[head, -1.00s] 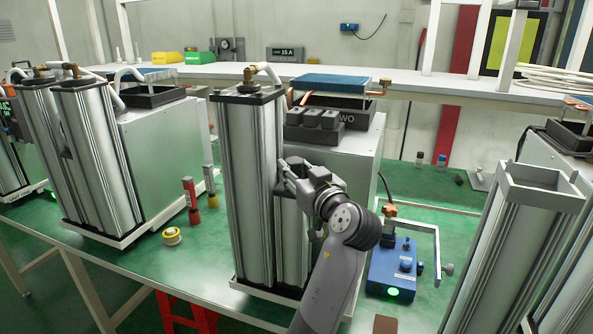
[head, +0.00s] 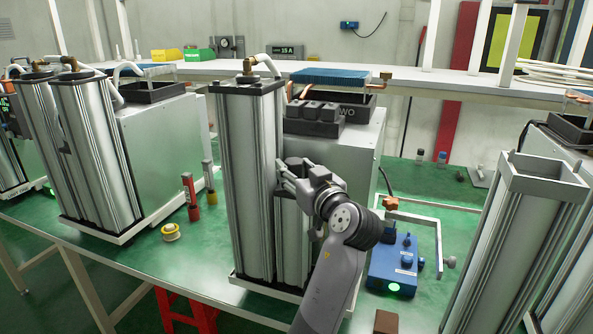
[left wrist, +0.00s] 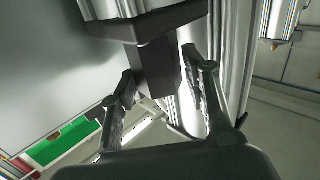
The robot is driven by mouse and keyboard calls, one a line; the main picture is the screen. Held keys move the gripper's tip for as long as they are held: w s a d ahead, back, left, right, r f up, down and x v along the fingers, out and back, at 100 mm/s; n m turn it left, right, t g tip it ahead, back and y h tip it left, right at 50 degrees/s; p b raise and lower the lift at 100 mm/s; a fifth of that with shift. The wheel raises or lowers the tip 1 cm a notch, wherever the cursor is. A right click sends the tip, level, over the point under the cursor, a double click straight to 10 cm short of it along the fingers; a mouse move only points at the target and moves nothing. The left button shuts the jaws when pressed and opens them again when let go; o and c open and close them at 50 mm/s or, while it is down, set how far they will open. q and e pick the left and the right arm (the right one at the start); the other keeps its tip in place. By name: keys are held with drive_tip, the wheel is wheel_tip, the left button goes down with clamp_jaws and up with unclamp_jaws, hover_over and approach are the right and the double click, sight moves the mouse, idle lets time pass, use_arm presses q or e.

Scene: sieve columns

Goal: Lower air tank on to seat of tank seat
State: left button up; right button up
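The air tank looks to be the short silver column (head: 291,240) beside a taller silver column (head: 248,190) of the middle unit. My left gripper (head: 290,174) is at its top, partly hidden by my wrist. In the left wrist view, my left gripper's fingers (left wrist: 161,75) flank a dark block (left wrist: 155,65) and seem to touch both sides. The block joins a dark plate on a silver body (left wrist: 110,8). The tank looks upright. A pale base (head: 250,285) lies under the columns. The seat itself and any gap under the tank cannot be made out. My right gripper is not in view.
A grey cabinet (head: 350,160) stands close behind the tank. A blue control box (head: 393,265) with a green light lies to the right. Another silver column (head: 515,240) stands at the far right. Red and yellow cylinders (head: 191,197) stand to the left.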

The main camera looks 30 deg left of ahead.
use_arm(q)
drive_tip(key=shift+o, duration=1.3)
drive_tip(key=shift+f, duration=0.1)
drive_tip(key=shift+f, duration=0.1)
drive_tip(key=shift+r, duration=0.2)
wheel_tip(320, 180, up, 10)
drive_tip(key=shift+f, duration=0.1)
